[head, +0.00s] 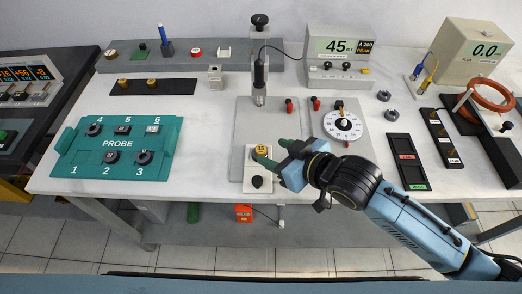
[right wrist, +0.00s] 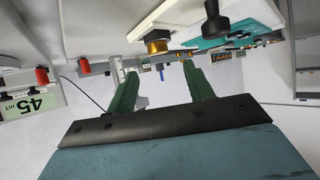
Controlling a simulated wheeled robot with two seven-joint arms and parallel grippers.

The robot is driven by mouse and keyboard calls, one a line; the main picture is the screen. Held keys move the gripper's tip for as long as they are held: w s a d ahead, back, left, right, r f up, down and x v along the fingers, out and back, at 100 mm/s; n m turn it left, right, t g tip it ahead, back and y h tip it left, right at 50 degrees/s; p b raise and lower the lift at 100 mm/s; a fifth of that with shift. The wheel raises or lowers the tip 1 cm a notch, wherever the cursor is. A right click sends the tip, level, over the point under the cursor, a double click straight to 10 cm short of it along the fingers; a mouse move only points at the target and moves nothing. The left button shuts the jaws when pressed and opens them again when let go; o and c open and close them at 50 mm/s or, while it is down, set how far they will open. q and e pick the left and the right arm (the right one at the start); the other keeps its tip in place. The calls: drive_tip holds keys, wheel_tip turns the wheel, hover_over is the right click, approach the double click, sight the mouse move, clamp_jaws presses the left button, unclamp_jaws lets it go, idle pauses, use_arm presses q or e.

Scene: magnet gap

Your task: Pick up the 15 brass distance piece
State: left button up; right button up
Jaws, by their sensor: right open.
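The brass distance piece marked 15 (head: 261,149) sits upright on the far part of a small white block (head: 249,162), behind a black knob (head: 258,182). My right gripper (head: 272,154) comes in from the right with green fingers, open, close beside the piece. In the right wrist view the brass piece (right wrist: 158,46) shows just beyond the open fingertips (right wrist: 159,70), between their lines, with nothing held. Whether a finger touches it I cannot tell. My left gripper is not in view.
A green PROBE board (head: 117,143) lies at left. Behind the block is a grey plate (head: 246,112) with an upright probe (head: 259,82). A white dial (head: 342,125) and black PASS tray (head: 406,160) are at right. White table is clear left of the block.

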sight(261, 149)
drive_tip(key=x, duration=0.2)
drive_tip(key=b+x, duration=0.1)
drive_tip(key=shift+w+f, duration=0.1)
drive_tip(key=shift+f, duration=0.5)
drive_tip(key=shift+w+a+f, duration=0.1)
drive_tip(key=shift+w+a, duration=0.05)
drive_tip(key=shift+a, duration=0.1)
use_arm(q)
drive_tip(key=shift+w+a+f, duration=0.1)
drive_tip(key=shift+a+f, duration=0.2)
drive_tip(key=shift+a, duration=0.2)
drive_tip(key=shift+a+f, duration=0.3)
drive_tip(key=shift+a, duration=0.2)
use_arm(e)
drive_tip(key=shift+c, duration=0.2)
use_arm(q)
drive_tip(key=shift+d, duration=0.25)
use_arm(e)
clamp_jaws()
